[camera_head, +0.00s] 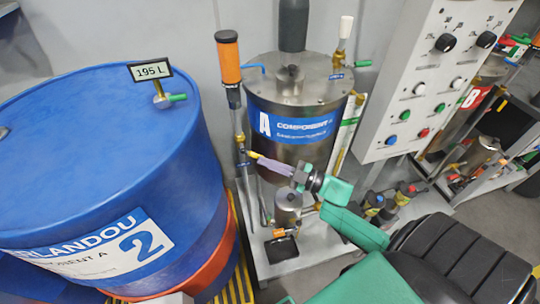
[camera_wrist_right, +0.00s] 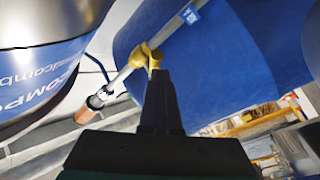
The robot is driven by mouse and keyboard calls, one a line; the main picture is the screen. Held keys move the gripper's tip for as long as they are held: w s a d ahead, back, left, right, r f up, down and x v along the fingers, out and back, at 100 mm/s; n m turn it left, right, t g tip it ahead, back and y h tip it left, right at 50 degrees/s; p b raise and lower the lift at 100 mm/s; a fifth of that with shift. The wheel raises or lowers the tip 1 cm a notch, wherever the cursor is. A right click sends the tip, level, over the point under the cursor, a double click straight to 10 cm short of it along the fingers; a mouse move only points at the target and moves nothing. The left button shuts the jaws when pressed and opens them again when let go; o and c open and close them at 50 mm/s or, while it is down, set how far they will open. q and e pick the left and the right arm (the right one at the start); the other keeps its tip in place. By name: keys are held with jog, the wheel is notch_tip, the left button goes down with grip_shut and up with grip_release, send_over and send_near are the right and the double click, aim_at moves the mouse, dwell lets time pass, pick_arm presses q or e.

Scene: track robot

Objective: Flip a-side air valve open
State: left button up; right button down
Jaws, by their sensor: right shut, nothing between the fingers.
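The A tank (camera_head: 290,105) is a steel cylinder with a blue "A COMPONENT" label, and part of it shows at the left of the right wrist view (camera_wrist_right: 40,70). A thin pipe (camera_head: 239,122) stands along its left side, with a yellow fitting (camera_head: 252,154) that looks like the air valve; it shows more clearly in the wrist view (camera_wrist_right: 147,55). My right gripper (camera_head: 262,160) reaches in from the lower right. It is shut and empty, its fingertips (camera_wrist_right: 157,76) at the yellow fitting. I cannot tell whether they touch. My left gripper is not in view.
A large blue drum (camera_head: 80,130) with a "195 L" tag (camera_head: 150,69) stands close on the left. An orange cylinder (camera_head: 228,57) tops the pipe. A grey control panel (camera_head: 425,85) with knobs and buttons is on the right. A small pot (camera_head: 288,208) sits below the tank.

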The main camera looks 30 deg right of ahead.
jog(key=shift+w+a+f, duration=0.15)
jog(key=shift+a+f, duration=0.3)
jog(key=shift+f, duration=0.25)
jog(key=shift+a, duration=0.1)
